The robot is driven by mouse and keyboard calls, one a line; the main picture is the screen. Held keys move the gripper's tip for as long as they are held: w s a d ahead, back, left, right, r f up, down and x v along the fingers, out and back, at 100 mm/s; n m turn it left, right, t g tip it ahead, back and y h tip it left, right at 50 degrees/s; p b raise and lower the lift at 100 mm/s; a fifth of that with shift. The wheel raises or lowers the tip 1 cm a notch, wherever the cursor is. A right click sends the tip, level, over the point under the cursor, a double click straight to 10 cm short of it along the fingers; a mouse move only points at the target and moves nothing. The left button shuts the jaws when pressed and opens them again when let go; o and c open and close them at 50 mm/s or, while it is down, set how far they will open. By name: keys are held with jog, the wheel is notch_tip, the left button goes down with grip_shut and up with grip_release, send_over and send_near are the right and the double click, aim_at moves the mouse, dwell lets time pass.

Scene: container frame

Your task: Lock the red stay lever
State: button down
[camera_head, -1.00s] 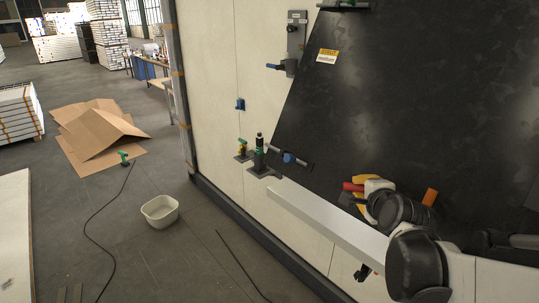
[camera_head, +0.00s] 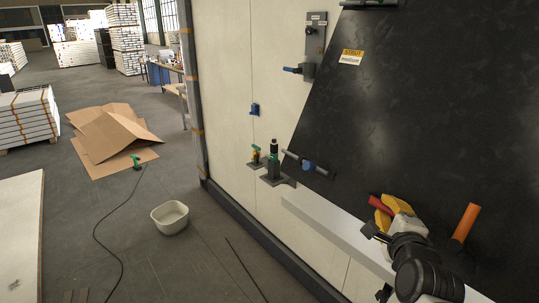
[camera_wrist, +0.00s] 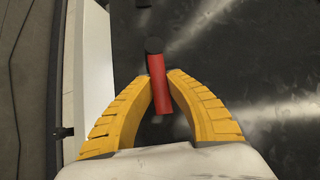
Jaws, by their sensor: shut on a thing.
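The red stay lever (camera_wrist: 160,92) shows in the wrist view as a short red bar with a black end, close to the dark panel. My gripper (camera_wrist: 162,84) has its two yellow fingers closed around the red bar, one on each side. The bar's black end sticks out beyond the fingertips. In the head view the red lever (camera_head: 379,205) lies at the yellow fingers (camera_head: 385,213), slanted in front of the dark panel (camera_head: 430,110). Its pivot and any catch are hidden behind my gripper and wrist.
An orange handle (camera_head: 465,224) stands out right of my gripper. A pale ledge (camera_head: 330,222) runs below the panel. A blue-knobbed bar (camera_head: 307,165) and a green-and-black fitting (camera_head: 273,160) sit left. A white tub (camera_head: 170,217) stands on the open floor.

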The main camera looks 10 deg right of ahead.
jog(key=c, duration=1.3)
grip_release()
jog(key=v, duration=0.7)
jog(key=shift+s, duration=0.2)
jog(key=shift+a, duration=0.1)
jog(key=s+a+f+n+g+y+b, duration=0.1)
jog(key=a+f+n+b, duration=0.4)
jog(key=f, duration=0.5)
jog(key=s+a+f+n+g+y+b, duration=0.2)
jog(key=a+f+n+g+b, duration=0.2)
jog(key=f+n+b, duration=0.6)
jog(key=s+a+f+n+g+y+b, duration=0.1)
jog(key=a+f+n+g+y+b, duration=0.1)
jog(key=a+f+n+b, duration=0.4)
notch_tip(320, 180, down, 5)
jog(key=n+b, duration=0.2)
jog(key=n, duration=0.1)
jog(key=shift+s+f+g, duration=0.2)
jog(key=shift+s+g, duration=0.05)
jog(key=shift+g, duration=0.05)
